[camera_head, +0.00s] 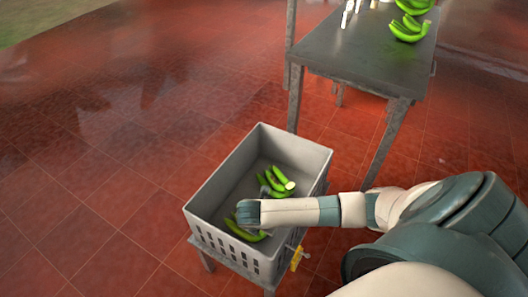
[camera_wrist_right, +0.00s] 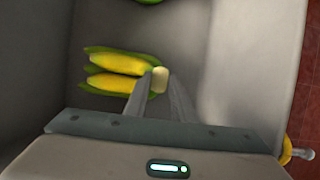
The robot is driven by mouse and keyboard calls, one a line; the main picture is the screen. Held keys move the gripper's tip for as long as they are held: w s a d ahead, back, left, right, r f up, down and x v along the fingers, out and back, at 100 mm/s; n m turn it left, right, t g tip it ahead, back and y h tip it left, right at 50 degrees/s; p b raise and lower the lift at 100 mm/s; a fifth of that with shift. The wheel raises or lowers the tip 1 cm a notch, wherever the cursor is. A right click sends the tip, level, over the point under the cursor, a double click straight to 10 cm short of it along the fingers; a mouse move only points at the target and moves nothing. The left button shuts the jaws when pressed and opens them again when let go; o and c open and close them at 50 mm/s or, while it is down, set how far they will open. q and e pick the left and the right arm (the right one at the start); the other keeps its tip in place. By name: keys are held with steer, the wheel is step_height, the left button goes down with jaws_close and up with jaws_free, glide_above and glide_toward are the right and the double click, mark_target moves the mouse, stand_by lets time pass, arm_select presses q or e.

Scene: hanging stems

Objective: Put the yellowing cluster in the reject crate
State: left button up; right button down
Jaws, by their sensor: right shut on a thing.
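The yellowing cluster (camera_wrist_right: 117,72) shows in the right wrist view as two yellow fruits with green edges, lying level inside a grey crate. My right gripper (camera_wrist_right: 158,84) is shut on its pale stem end, with the fruits pointing left. In the head view the right hand (camera_head: 248,212) reaches down into the grey crate (camera_head: 194,206), and its fingertips are hidden. A green fruit (camera_head: 243,234) shows just below the hand; I cannot tell whether it belongs to the held cluster. My left gripper is not in view.
Another green cluster (camera_head: 276,182) lies in the crate, beyond the hand. A yellow piece (camera_head: 297,258) is on the crate's near right side. A dark table (camera_head: 365,52) stands behind with green bunches (camera_head: 408,30) and small white items. Red tiled floor lies clear at left.

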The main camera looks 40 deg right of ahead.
steer(key=c, duration=1.4)
jaws_free()
steer(key=shift+c, duration=0.2)
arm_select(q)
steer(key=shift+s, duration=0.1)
arm_select(e)
steer(key=shift+r, duration=0.1)
arm_select(q)
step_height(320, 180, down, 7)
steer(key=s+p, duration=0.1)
steer(key=p, duration=0.1)
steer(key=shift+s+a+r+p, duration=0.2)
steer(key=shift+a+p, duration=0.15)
arm_select(e)
steer(key=v, duration=1.7)
steer(key=shift+r, duration=0.1)
